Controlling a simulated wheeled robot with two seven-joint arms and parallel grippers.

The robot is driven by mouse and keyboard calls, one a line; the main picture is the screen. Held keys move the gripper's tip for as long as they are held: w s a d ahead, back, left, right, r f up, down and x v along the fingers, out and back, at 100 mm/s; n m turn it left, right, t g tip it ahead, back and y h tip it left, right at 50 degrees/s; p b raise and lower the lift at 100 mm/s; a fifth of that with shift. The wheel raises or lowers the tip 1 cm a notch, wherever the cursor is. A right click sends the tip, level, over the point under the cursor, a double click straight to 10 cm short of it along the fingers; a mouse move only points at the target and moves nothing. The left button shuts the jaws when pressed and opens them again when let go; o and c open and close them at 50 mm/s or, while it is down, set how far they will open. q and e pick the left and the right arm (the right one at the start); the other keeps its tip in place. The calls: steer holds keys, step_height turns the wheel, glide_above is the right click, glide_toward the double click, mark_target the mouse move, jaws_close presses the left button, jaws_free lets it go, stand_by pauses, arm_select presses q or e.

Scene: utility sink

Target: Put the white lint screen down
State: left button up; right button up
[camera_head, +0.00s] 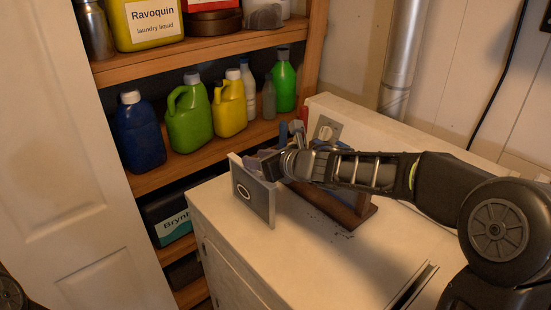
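The white lint screen (253,191) is a thin upright panel with a pale frame, a grey face and an oval ring on it. It is at the left edge of the white appliance top (300,255). My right gripper (268,165) reaches in from the right behind the screen and appears shut on its upper part; the fingertips are partly hidden by the panel. I cannot tell whether the screen's lower edge touches the top. My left gripper is not in view.
A brown wooden holder (350,214) with upright items stands beneath my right forearm, dark specks beside it. A narrow slot (412,288) lies at the front right. Shelves with bottles (190,117) stand behind left. The top's front middle is clear.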

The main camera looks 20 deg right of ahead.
steer(key=p+v, duration=0.1)
steer(key=v, duration=0.7)
steer(key=shift+s, duration=0.1)
stand_by(0.4)
